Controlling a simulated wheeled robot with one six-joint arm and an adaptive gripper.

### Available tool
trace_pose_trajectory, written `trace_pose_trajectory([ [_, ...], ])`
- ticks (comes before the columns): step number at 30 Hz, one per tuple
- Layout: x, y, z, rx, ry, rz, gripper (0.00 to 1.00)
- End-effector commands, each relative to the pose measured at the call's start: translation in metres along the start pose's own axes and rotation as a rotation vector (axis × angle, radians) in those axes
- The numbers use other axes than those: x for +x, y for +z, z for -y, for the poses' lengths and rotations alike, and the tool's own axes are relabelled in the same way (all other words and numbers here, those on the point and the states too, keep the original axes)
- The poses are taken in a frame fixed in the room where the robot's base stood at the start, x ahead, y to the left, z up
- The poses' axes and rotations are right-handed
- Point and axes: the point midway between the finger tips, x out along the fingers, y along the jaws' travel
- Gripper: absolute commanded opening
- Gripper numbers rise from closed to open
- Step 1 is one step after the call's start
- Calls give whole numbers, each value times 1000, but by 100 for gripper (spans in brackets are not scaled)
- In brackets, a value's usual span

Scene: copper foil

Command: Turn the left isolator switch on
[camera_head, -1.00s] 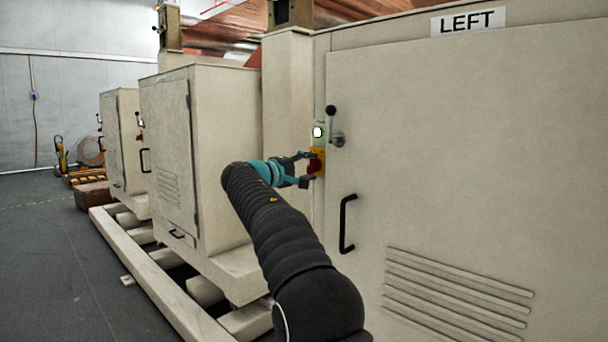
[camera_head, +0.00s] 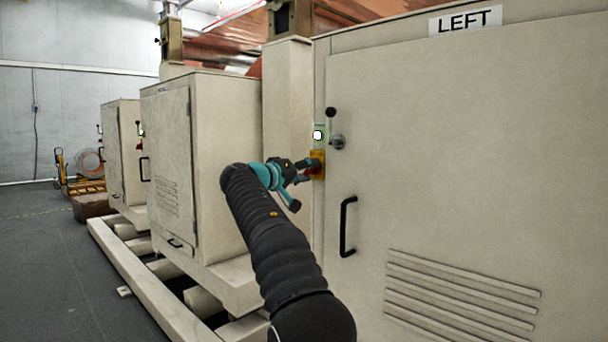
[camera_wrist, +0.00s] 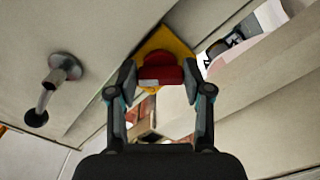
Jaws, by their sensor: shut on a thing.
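The left isolator switch is a red knob (camera_wrist: 160,74) on a yellow plate (camera_head: 317,164), mounted on the front edge of the cabinet marked LEFT (camera_head: 466,20). My gripper (camera_head: 304,180) is at the switch, and its fingers are turned at a slant. In the wrist view, my gripper (camera_wrist: 160,90) has one finger on each side of the red knob and is shut on it. The yellow plate looks tilted behind the knob there. In the head view my fingers hide most of the knob.
A lit green-white indicator (camera_head: 318,135) sits just above the switch. A lever latch (camera_head: 337,142) with a black ball is beside it, and a black door handle (camera_head: 347,226) is below right. A neighbouring cabinet (camera_head: 228,165) stands close on the left.

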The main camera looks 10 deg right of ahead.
Motion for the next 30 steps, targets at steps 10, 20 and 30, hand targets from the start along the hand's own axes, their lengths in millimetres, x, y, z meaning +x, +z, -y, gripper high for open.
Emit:
trace_pose_trajectory([
  [10,2,0,-3,26,5,2,15],
  [20,1,0,-2,24,3,1,75],
  [30,-5,-2,0,23,-2,-3,75],
])
